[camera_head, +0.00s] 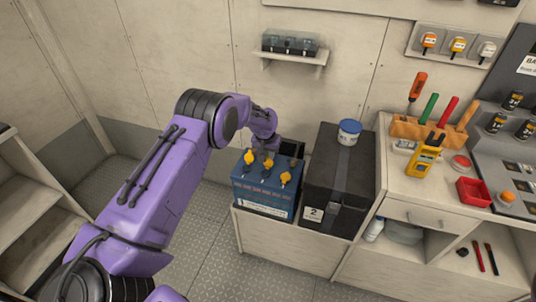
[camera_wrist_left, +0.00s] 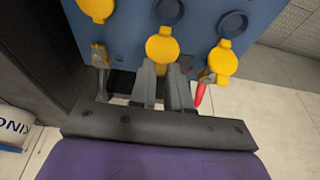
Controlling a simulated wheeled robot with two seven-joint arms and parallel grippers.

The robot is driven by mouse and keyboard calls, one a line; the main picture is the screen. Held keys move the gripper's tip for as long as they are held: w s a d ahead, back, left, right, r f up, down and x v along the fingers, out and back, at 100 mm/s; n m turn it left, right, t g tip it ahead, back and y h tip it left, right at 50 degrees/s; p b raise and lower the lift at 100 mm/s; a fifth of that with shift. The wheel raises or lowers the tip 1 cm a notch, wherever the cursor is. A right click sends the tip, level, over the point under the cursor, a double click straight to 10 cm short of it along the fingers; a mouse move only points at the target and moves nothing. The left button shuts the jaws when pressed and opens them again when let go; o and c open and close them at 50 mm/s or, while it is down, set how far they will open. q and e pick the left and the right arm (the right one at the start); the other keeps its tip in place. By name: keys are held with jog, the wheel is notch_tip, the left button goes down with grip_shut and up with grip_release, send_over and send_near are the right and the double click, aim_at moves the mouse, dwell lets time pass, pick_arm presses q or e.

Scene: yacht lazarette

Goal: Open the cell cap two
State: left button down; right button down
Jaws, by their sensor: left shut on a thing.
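The blue battery (camera_head: 262,198) stands on the low cabinet, with three yellow cell caps along its top. The caps are the left cap (camera_head: 249,157), the middle cap (camera_head: 268,162) and the right cap (camera_head: 285,178). In the left wrist view, the middle cap (camera_wrist_left: 162,46) lies between the other caps, with dark round rings beyond it and the right-hand cap (camera_wrist_left: 223,62). My left gripper (camera_head: 268,147) reaches over the battery's back edge. Its fingers (camera_wrist_left: 162,74) are shut on the near edge of the middle cap, which partly hides their tips. My right gripper is out of view.
A black box (camera_head: 335,180) with a blue-lidded jar (camera_head: 349,132) stands close right of the battery. A wall shelf (camera_head: 291,57) is behind. The workbench at right holds a tool rack (camera_head: 428,130), a yellow meter (camera_head: 424,158) and a red tray (camera_head: 474,192). Red (camera_wrist_left: 199,95) shows near the fingers.

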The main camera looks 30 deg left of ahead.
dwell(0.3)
pick_arm(q)
jog(key=c, duration=1.1)
grip_release()
jog(key=b+v, duration=0.1)
jog(key=v, duration=0.9)
jog(key=shift+a+r, duration=0.1)
jog(key=shift+r, duration=0.1)
